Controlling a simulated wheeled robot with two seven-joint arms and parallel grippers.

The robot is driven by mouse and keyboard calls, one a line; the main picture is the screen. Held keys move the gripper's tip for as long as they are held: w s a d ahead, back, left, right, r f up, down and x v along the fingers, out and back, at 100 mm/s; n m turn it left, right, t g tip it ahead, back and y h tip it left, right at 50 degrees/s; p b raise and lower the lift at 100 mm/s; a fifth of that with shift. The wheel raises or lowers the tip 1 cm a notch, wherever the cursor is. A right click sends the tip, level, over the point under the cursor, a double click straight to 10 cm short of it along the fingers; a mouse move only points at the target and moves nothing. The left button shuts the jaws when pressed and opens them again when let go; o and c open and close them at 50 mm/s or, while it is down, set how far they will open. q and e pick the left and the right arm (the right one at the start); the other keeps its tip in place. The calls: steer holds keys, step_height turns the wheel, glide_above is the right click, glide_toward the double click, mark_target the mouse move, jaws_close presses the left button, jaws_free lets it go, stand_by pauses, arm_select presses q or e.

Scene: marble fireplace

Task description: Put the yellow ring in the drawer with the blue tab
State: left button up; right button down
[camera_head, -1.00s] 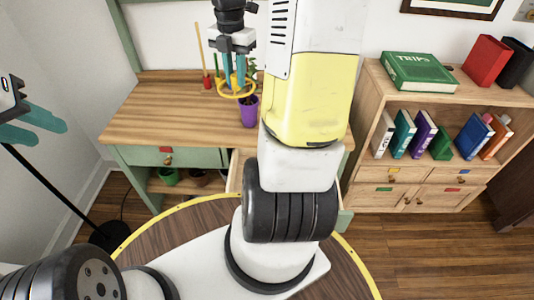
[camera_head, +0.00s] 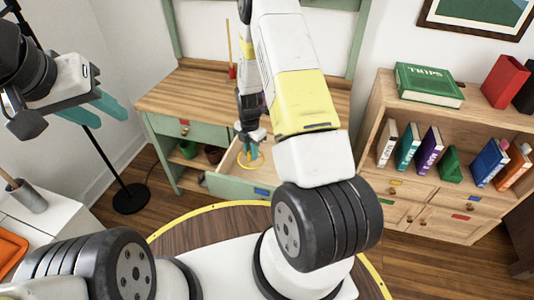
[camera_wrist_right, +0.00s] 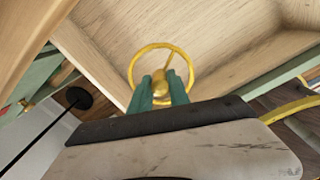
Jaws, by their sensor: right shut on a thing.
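The yellow ring (camera_head: 262,161) is held by my right gripper (camera_head: 251,148), whose teal fingers are shut on it. In the right wrist view the ring (camera_wrist_right: 133,70) has a spoke and a knob, and the fingers (camera_wrist_right: 163,86) grip at the knob. The drawer with the blue tab (camera_head: 262,191) is pulled open from the green desk. The ring hangs over the pale wooden inside of the drawer (camera_wrist_right: 215,95); I cannot tell whether it touches the bottom. My left gripper (camera_head: 92,110) is open and empty at the left, away from the desk.
The wooden desktop (camera_head: 185,95) lies behind the open drawer. A bookcase (camera_head: 390,95) with several books stands at the right. A floor lamp (camera_head: 132,196) and a white cabinet (camera_head: 65,200) are at the left.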

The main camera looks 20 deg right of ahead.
step_height(320, 180, down, 10)
steer(key=shift+s+r, duration=0.1)
stand_by(0.4)
steer(key=c, duration=1.2)
jaws_free()
steer(key=shift+c, duration=0.2)
